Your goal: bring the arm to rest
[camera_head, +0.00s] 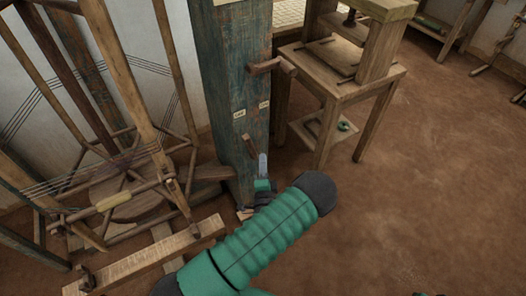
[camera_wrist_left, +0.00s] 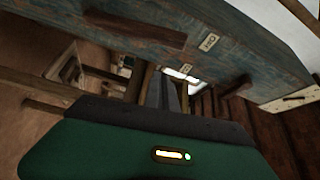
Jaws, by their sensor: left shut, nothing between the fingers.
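My left arm, green with a dark grey joint, comes in from the bottom of the head view. My left gripper (camera_head: 263,164) is small there, partly hidden behind the arm, in front of the lower part of a worn blue-green wooden post (camera_head: 232,70). Its fingers are shut and empty. In the left wrist view the green wrist housing fills the bottom, and the post (camera_wrist_left: 120,40) runs across the top. I cannot tell whether the gripper touches the post. My right gripper is not in view.
The post carries a wooden handle (camera_head: 271,66), a lower peg (camera_head: 250,146) and two small labels (camera_head: 239,114). A wooden frame with threads (camera_head: 120,185) stands left, a beam (camera_head: 150,262) lies near the arm, and a wooden table (camera_head: 345,75) stands behind right. The earth floor (camera_head: 430,190) at right is clear.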

